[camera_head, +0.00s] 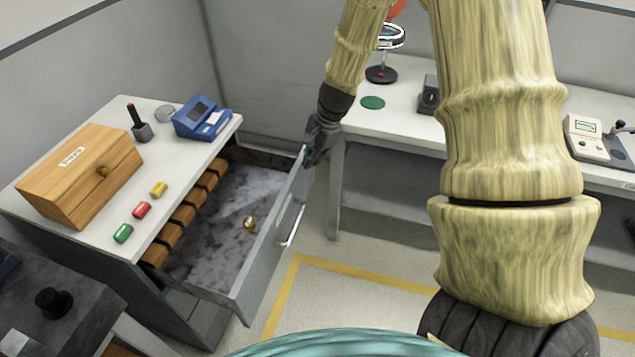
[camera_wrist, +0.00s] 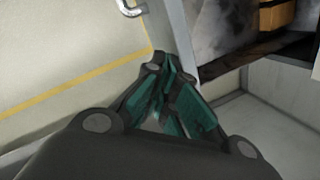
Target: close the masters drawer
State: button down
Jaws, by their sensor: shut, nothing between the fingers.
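The drawer (camera_head: 228,232) is pulled well out from the white-topped cabinet (camera_head: 105,245). Its grey front panel (camera_head: 272,240) has a metal handle (camera_head: 293,226) on the outside. A small brass-coloured thing (camera_head: 249,223) lies on the drawer's mottled grey floor. My gripper (camera_head: 312,158) is shut and empty at the far end of the front panel. In the wrist view, my gripper (camera_wrist: 168,68) is close against the panel's edge (camera_wrist: 178,35), and the handle (camera_wrist: 130,8) shows at the top. I cannot tell for sure whether the fingertips touch the panel.
On the cabinet top are a wooden box (camera_head: 80,175), a blue device (camera_head: 202,118), a dark stamp-like tool (camera_head: 140,125) and coloured cylinders (camera_head: 142,210). A white table (camera_head: 400,118) stands behind at right. The floor (camera_head: 340,260) before the drawer is clear.

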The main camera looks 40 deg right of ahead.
jog(key=s+d+f+m+t+b, duration=0.15)
jog(key=s+d+f+m, duration=0.25)
jog(key=d+m, duration=0.55)
jog(key=w+a+f+m, duration=0.1)
jog(key=w+a+f, duration=0.5)
jog(key=f, duration=0.3)
jog(key=shift+w+y+p, duration=0.2)
jog(key=shift+y+p, duration=0.1)
jog(key=shift+m, duration=0.25)
